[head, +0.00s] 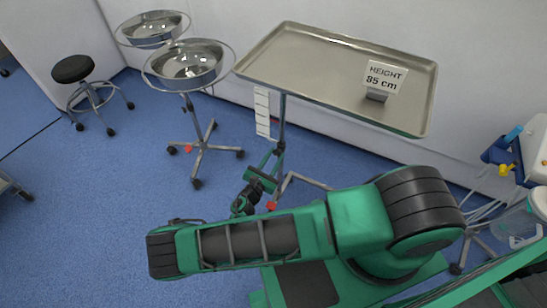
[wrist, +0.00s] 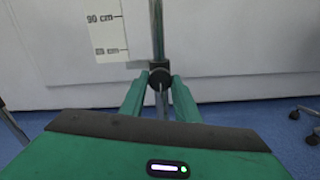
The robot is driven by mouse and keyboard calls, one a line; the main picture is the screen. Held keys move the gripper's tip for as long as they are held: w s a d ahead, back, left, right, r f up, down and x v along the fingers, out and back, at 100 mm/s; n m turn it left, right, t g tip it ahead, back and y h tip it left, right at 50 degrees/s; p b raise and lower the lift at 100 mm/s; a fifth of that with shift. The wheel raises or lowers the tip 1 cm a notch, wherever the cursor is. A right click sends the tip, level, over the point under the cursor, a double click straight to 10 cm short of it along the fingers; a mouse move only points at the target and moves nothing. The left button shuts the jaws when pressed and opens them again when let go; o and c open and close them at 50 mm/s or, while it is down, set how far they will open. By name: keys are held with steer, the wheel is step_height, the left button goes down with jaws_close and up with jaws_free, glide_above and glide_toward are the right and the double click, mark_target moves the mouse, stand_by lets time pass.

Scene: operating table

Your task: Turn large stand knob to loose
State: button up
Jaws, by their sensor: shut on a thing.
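The large stand, a steel tray table (head: 310,72) on a thin post (head: 282,125), stands at the back centre in the head view. A sign on it reads "HEIGHT 85 cm" (head: 384,78). In the wrist view the black knob (wrist: 160,77) sits on the post (wrist: 158,35), between the two green fingers of my gripper (wrist: 158,92). The gripper is shut on the knob. In the head view my gripper (head: 268,170) is at the post below the tray, and the knob is hidden there.
A height scale (head: 262,112) hangs beside the post. A double-bowl stand (head: 198,140) on wheels is to the left, with a black stool (head: 73,69) farther left. A trolley with blue and yellow items (head: 505,150) is at the right. Blue floor (head: 110,185) is free at the left.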

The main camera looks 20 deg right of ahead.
steer(key=shift+w+a, duration=0.1)
steer(key=shift+a, duration=0.1)
steer(key=o, duration=1)
steer(key=shift+o, duration=0.2)
steer(key=shift+d, duration=0.1)
steer(key=v, duration=1)
steer(key=shift+s+a, duration=0.25)
steer(key=shift+s, duration=0.05)
steer(key=shift+s, duration=0.1)
